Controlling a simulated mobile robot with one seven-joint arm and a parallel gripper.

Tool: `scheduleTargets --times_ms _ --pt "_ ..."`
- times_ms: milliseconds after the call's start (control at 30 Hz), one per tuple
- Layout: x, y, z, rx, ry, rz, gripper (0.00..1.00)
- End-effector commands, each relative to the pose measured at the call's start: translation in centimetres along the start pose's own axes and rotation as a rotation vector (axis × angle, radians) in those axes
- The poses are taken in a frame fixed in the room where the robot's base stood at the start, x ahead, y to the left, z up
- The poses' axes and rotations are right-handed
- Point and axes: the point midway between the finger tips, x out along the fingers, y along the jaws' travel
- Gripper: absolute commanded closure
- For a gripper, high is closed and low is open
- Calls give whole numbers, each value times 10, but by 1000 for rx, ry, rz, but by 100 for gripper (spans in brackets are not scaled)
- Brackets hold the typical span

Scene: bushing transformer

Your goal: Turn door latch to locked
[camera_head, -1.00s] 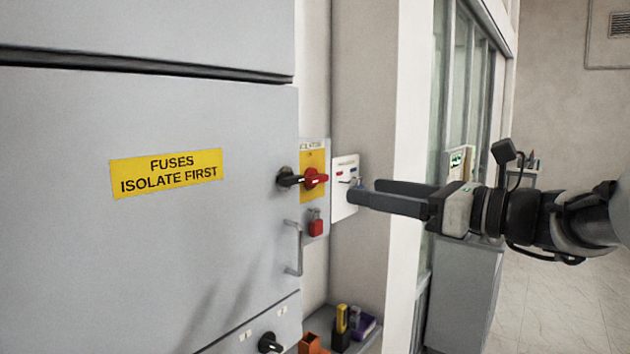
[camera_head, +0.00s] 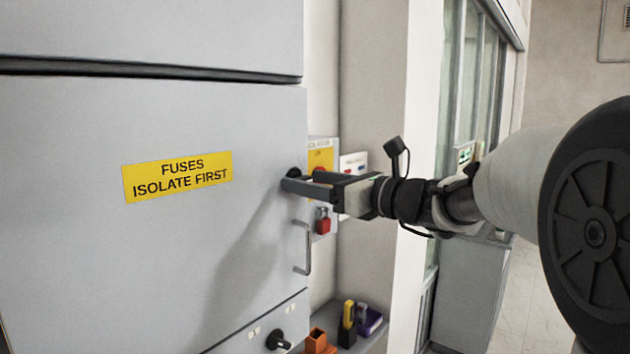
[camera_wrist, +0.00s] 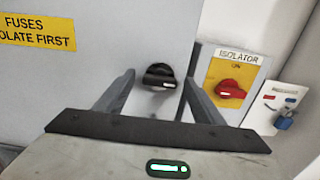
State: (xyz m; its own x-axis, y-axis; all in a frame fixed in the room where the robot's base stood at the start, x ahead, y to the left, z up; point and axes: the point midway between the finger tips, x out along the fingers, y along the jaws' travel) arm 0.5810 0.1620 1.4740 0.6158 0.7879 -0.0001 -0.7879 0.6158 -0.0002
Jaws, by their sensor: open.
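The door latch is a black rotary knob on the grey "FUSES ISOLATE FIRST" cabinet door (camera_head: 80,260). In the wrist view the black latch knob (camera_wrist: 159,76) lies roughly level, with a small white mark below it. My gripper (camera_wrist: 155,90) is open, with one finger to each side of the knob in that picture. In the head view my gripper (camera_head: 300,182) is at the door's right edge, and its fingers mostly hide the knob. I cannot tell whether the fingers touch it.
A red isolator handle (camera_wrist: 231,89) on a yellow plate is just right of my right finger. A red padlock (camera_head: 322,222) hangs below it. A door handle (camera_head: 305,248), a lower black knob (camera_head: 278,341) and a shelf with small items are below.

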Motion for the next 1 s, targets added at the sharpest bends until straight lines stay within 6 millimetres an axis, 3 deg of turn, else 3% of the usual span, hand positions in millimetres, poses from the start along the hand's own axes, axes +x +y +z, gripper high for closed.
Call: scheduleTargets --times_ms 200,433,767,1000 --pt "0 0 0 0 0 0 39" --pt "0 0 0 0 0 0 78" --pt "0 0 -2 -43 -1 0 79" --pt "-1 0 -6 -187 -2 0 79"
